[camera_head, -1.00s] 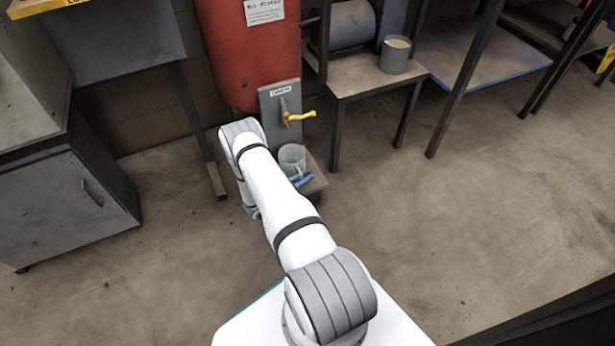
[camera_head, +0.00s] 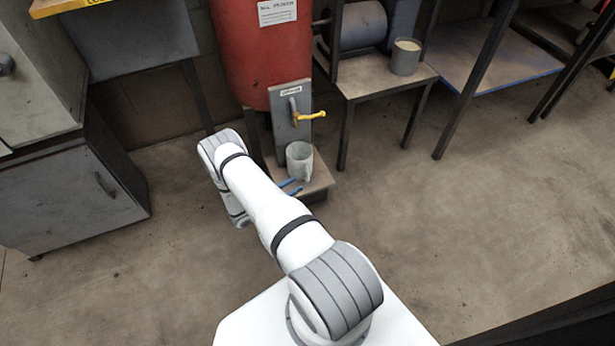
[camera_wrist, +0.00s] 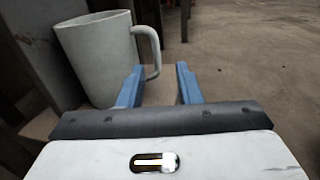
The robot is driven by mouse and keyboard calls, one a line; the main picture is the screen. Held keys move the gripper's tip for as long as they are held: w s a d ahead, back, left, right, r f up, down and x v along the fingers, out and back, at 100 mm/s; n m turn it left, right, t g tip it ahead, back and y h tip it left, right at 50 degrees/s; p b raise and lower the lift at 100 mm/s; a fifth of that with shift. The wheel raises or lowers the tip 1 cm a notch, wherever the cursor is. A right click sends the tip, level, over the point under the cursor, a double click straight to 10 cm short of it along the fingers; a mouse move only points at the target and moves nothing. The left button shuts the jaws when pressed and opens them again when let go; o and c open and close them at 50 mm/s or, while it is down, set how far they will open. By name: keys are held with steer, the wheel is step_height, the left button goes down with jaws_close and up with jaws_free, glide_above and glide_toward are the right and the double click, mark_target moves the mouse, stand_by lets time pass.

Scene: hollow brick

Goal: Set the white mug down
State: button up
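The white mug (camera_head: 299,162), greyish in this light, stands upright on a low wooden ledge (camera_head: 318,184) below the yellow-handled tap. In the wrist view the mug (camera_wrist: 97,58) is at the upper left, with its handle (camera_wrist: 151,50) toward the right. My gripper (camera_wrist: 158,72) has two blue fingers spread apart with nothing held between them. The left fingertip is close to the lower part of the handle; I cannot tell whether they touch. In the head view my gripper (camera_head: 290,186) is just in front of the mug, mostly hidden by my arm.
A grey panel with a yellow tap (camera_head: 310,116) stands behind the mug, in front of a red tank (camera_head: 255,60). A can (camera_head: 405,58) sits on a bench to the right. A grey cabinet (camera_head: 70,195) is at left. Floor to the right is clear.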

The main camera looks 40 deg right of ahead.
steer(key=a, duration=0.3)
steer(key=shift+w+r, duration=0.1)
steer(key=s+a+r+m+g+y, duration=0.1)
steer(key=a+r+m+g+y, duration=0.25)
steer(key=r, duration=0.95)
steer(key=a+r+m+g+y, duration=0.15)
steer(key=r+m+y, duration=0.35)
steer(key=r, duration=0.8)
steer(key=s+a+r+m+t+y, duration=0.3)
steer(key=s+a+r, duration=0.3)
steer(key=s+r, duration=0.3)
steer(key=s+a+r+m+t+y, duration=0.3)
steer(key=s+a+r+m+y, duration=0.3)
steer(key=s+r, duration=0.4)
steer(key=shift+a+r+t, duration=0.4)
steer(key=shift+a+r, duration=0.05)
steer(key=shift+r, duration=0.05)
steer(key=shift+w+y, duration=0.1)
steer(key=shift+y, duration=0.15)
